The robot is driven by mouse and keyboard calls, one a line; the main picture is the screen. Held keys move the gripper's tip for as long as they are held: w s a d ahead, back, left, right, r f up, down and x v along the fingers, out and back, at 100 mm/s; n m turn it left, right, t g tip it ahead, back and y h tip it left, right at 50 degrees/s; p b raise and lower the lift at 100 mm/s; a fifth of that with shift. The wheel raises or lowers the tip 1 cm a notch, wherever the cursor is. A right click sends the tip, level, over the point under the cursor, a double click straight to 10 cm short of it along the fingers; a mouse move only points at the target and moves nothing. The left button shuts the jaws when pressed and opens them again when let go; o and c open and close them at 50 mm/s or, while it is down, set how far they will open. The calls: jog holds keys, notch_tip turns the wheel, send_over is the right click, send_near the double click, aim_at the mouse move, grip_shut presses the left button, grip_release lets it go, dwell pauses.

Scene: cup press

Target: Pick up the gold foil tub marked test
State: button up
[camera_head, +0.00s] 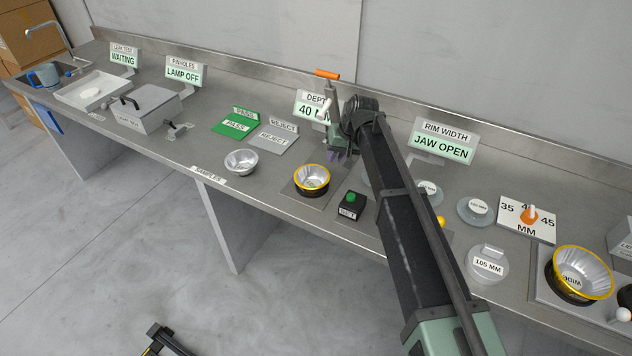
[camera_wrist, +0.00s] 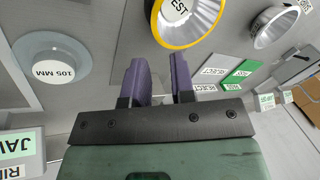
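The gold-rimmed foil tub (camera_head: 312,182) stands on a dark square plate in the middle of the bench in the head view. In the wrist view the gold tub (camera_wrist: 206,18) is cut by the top edge, and a white label inside it reads "EST". My gripper (camera_wrist: 160,78) shows two purple fingers apart with nothing between them. In the head view my gripper (camera_head: 338,154) is above the bench behind the tub, partly hidden by the arm. It is not touching the tub.
A silver tub (camera_head: 241,162) stands to the left. A black box with a green button (camera_head: 350,200) is just right of the gold tub. Another gold-rimmed tub (camera_head: 585,268) sits far right. Signs (camera_head: 444,146) line the back; a lever with an orange handle (camera_head: 327,74) rises near my gripper.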

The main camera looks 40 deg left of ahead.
aim_at(325, 177)
jog(key=b+x, duration=0.5)
jog(key=x, duration=0.1)
jog(key=shift+d, duration=0.1)
jog(key=b+x, duration=0.5)
jog(key=shift+a+f, duration=0.1)
jog(key=shift+a, duration=0.15)
jog(key=shift+r, duration=0.25)
grip_shut()
jog(key=shift+d, duration=0.1)
